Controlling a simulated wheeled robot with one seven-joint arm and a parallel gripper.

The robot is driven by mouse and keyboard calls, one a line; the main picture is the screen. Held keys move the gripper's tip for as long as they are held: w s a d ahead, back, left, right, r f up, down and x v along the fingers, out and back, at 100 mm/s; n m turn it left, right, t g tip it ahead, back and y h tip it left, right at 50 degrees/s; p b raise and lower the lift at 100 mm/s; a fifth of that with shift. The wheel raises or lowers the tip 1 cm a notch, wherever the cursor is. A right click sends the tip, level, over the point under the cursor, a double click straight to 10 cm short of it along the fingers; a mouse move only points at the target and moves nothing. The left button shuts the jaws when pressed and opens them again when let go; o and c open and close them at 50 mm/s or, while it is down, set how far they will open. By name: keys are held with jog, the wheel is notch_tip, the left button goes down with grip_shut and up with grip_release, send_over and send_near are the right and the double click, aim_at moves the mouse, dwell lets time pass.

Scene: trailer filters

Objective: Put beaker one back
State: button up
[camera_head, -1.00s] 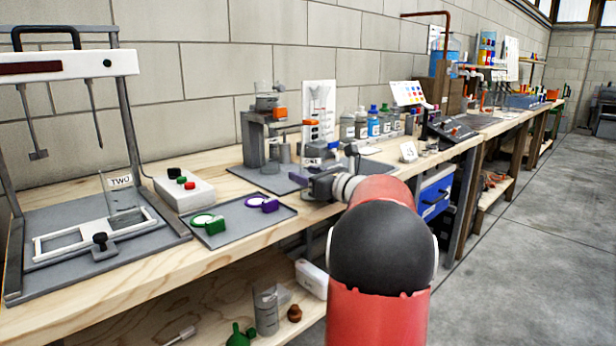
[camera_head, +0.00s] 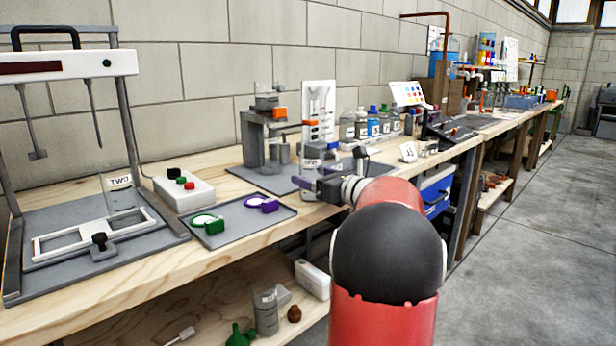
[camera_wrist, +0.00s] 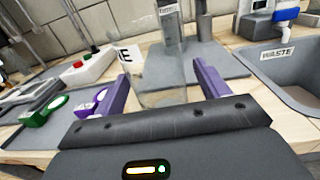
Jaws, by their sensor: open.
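My gripper (camera_wrist: 160,76) has two purple fingers, spread apart, in the wrist view. A clear beaker (camera_wrist: 163,88) stands upright between and just beyond the fingers, with a visible gap to the right finger. A white label showing "E" (camera_wrist: 130,54) is seen behind its left side; the rest of the label is hidden. In the head view my gripper (camera_head: 330,170) is over the bench's front part, right of the grey tray; I cannot make out the beaker there.
A grey stand (camera_head: 254,145) rises behind on a grey plate. A waste basin (camera_wrist: 290,75) is close on the right. Another clear beaker (camera_head: 265,312) stands on the lower shelf.

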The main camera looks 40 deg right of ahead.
jog(key=s+d, duration=0.1)
jog(key=s, duration=0.8)
jog(key=shift+s+b, duration=0.35)
